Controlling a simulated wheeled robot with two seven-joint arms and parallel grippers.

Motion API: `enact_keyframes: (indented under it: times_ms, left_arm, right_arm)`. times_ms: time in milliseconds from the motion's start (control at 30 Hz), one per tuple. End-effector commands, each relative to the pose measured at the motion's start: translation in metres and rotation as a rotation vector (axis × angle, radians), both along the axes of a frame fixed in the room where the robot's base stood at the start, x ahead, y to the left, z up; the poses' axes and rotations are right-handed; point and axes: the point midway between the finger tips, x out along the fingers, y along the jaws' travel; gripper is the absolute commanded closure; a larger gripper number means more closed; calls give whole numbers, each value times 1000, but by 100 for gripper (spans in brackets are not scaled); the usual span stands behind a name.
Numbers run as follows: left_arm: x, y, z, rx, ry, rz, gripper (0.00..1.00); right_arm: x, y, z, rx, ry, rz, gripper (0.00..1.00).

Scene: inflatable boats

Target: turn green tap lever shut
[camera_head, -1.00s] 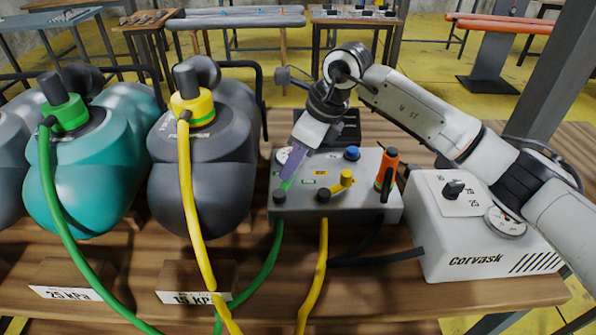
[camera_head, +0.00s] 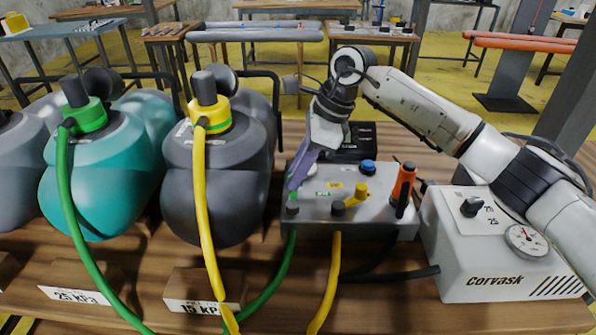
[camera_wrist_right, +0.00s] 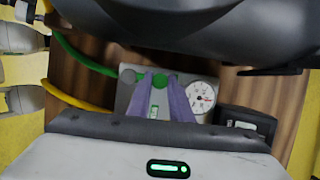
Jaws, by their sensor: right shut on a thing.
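The grey control box (camera_head: 385,213) stands on the wooden table with a green tap at its left and a yellow tap lever (camera_head: 357,193) to the right of it. My right gripper (camera_head: 295,190) reaches down to the green tap with purple fingers. They are shut on the green tap lever (camera_head: 293,194), which they mostly hide, so its exact angle is unclear. In the right wrist view the round green tap top (camera_wrist_right: 159,79) shows between the two fingertips. My left gripper is not in view.
A blue knob (camera_head: 368,167) and an orange-handled part (camera_head: 403,184) are on the box. The white Corvask unit (camera_head: 480,255) stands to the right. Green (camera_head: 72,210) and yellow (camera_head: 203,220) hoses hang in front of the boats. A gauge (camera_wrist_right: 201,97) sits beside the fingers.

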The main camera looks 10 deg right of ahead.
Motion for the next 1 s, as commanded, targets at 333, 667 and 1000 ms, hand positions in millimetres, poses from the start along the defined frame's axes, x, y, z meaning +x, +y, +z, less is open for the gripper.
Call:
enact_keyframes:
  times_ms: [333, 667, 1000]
  left_arm:
    - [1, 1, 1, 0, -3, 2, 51]
    - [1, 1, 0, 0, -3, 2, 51]
    - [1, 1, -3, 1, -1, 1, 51]
  right_arm:
    - [1, 1, 2, 2, -4, 0, 62]
    - [0, -1, 4, 0, -2, -1, 62]
    - [-5, -22, 57, 1, -7, -3, 62]
